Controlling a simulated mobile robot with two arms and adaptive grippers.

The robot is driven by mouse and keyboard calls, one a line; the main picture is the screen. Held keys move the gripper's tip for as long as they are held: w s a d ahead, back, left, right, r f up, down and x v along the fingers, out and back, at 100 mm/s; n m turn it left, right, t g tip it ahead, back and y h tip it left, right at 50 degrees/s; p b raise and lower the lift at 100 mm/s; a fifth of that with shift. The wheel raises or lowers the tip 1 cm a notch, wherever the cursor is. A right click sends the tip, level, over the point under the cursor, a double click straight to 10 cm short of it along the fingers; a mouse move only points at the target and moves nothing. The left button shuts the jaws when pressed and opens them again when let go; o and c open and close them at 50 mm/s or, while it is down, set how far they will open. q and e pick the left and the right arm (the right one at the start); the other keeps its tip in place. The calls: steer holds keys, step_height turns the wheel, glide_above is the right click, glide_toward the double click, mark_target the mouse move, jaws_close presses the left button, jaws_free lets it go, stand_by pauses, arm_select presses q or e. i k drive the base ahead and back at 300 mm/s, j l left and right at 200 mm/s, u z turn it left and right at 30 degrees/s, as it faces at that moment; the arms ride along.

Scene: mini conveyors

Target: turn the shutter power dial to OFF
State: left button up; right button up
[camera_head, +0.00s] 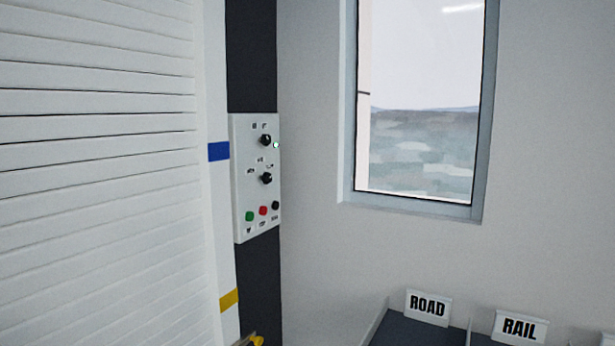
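A white control panel (240,190) is mounted on a dark vertical strip beside the white slatted shutter (100,150). It carries two black dials, an upper dial (265,140) and a lower dial (266,179). Small labels sit around both, too small to read, so I cannot tell which is the power dial or where each points. Below are a green button (249,216), a red button (263,210) and a black button (276,205). Neither of my grippers can be made out in this view.
A window (420,100) is in the wall to the right. At the bottom right stand dark compartments with a ROAD sign (428,307) and a RAIL sign (520,327). A small yellow and grey thing (256,341), cut off, shows at the bottom edge. The space before the panel looks clear.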

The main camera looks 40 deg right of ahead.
mark_target(265, 140)
steer(key=z, duration=1.1)
